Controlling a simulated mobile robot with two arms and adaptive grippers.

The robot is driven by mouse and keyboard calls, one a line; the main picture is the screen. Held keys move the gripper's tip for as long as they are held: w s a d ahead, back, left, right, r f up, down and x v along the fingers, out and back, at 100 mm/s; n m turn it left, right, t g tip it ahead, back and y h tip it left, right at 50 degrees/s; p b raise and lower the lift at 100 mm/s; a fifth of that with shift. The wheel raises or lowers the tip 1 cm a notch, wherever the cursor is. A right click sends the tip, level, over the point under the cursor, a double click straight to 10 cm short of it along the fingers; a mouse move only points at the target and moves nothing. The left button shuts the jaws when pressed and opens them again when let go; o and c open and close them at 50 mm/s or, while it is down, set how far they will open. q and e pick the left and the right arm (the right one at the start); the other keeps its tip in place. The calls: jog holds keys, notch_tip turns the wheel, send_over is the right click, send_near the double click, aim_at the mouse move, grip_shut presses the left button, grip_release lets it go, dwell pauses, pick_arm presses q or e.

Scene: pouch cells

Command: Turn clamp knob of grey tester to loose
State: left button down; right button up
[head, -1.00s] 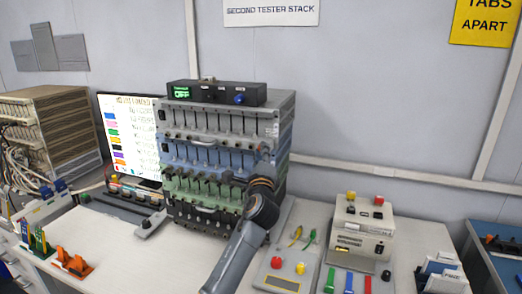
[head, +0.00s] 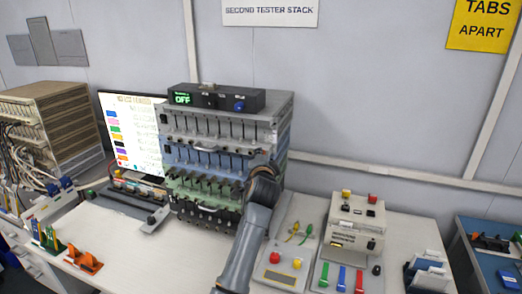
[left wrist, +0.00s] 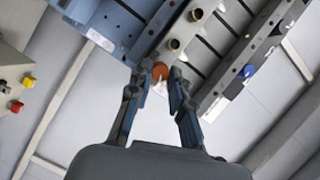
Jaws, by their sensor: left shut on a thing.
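The grey tester (head: 215,125) is the top unit of the stack, above a blue one and a green one. In the head view my left arm rises in front of the stack's right side and hides its own fingers. In the left wrist view my left gripper (left wrist: 160,88) is shut on a small orange-red round knob (left wrist: 160,72) at its fingertips. The knob's pointer or turn angle cannot be made out. Brass-coloured round knobs (left wrist: 173,45) stand close by on the tester front. My right gripper is in neither view.
A black box (head: 215,98) on top of the stack shows OFF and has a blue knob (left wrist: 250,70). A beige machine (head: 357,222) and a panel with red and yellow buttons (head: 285,270) stand to the right. A screen (head: 130,135) is at left.

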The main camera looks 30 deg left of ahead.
pick_arm(q)
jog(key=shift+s+a+r+n+g+h+p, duration=0.15)
jog(key=shift+n+h+p, duration=0.95)
jog(key=shift+n+p, duration=0.85)
jog(key=shift+w+a+r+n+g+h+p, duration=0.15)
jog(key=shift+n+h+p, duration=0.95)
jog(key=shift+n+p, duration=0.85)
jog(key=shift+s+f+p, duration=0.1)
jog(key=shift+f+p, duration=0.05)
jog(key=shift+p, duration=0.15)
jog(key=c, duration=1.2)
grip_release()
jog(key=shift+m, duration=0.3)
jog(key=v, duration=1.2)
